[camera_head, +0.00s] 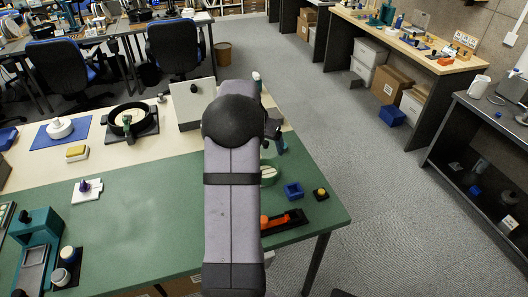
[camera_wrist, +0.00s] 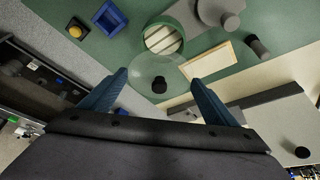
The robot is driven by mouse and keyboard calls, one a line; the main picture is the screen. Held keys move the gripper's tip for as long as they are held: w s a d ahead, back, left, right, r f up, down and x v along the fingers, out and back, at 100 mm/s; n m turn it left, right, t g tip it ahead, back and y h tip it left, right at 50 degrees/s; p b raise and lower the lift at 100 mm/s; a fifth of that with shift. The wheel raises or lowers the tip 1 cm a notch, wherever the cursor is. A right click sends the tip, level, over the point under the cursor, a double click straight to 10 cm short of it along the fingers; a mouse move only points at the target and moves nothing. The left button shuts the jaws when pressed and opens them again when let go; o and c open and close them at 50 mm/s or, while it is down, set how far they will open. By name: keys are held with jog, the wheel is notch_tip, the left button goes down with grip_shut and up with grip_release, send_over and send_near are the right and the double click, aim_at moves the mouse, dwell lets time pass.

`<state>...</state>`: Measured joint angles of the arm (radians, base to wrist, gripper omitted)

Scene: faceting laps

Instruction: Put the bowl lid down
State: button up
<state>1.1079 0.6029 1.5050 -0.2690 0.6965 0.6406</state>
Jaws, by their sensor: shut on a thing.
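The bowl lid (camera_wrist: 146,69) is a clear, faintly tinted disc with a black knob, seen in the wrist view between my blue fingers. My gripper (camera_wrist: 160,80) is shut on it, with the fingertips far apart on either side of the disc. The lid looks raised over the green table, close to the round green bowl (camera_wrist: 149,49). The bowl holds several cream strips and looks uncovered. In the head view the bowl (camera_head: 269,184) shows just right of my arm. There my arm hides most of the gripper, and I cannot make out the lid.
A blue square box (camera_head: 293,191), a yellow-topped button (camera_head: 321,194) and a black tray with an orange piece (camera_head: 284,221) stand near the bowl. A cream-faced plate (camera_wrist: 207,58) and a dark cylinder (camera_wrist: 257,47) lie beyond it. The green table's (camera_head: 130,226) middle is clear.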

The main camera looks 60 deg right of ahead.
jog(key=shift+w+d+r+b, duration=0.2)
jog(key=shift+w+r+b, duration=0.05)
jog(key=shift+r+b, duration=0.3)
notch_tip(320, 180, up, 2)
jog(key=shift+w+a+b, duration=0.1)
jog(key=shift+b, duration=0.4)
jog(key=a, duration=0.1)
jog(key=s+a, duration=0.1)
jog(key=a+b, duration=0.1)
jog(key=shift+s+a+f, duration=0.1)
jog(key=shift+s+a, duration=0.05)
jog(key=shift+s, duration=0.15)
jog(key=s+a+f, duration=0.1)
jog(key=a+f, duration=0.1)
jog(key=f, duration=0.2)
jog(key=s+a+f, duration=0.1)
jog(key=a+f, duration=0.2)
jog(key=f, duration=0.1)
jog(key=s+a+f, duration=0.2)
jog(key=a+f, duration=0.1)
jog(key=f, duration=0.1)
jog(key=shift+f+b, duration=0.25)
jog(key=shift+b, duration=0.15)
jog(key=shift+f+b, duration=0.65)
jog(key=shift+f, duration=1.65)
jog(key=shift+f, duration=0.15)
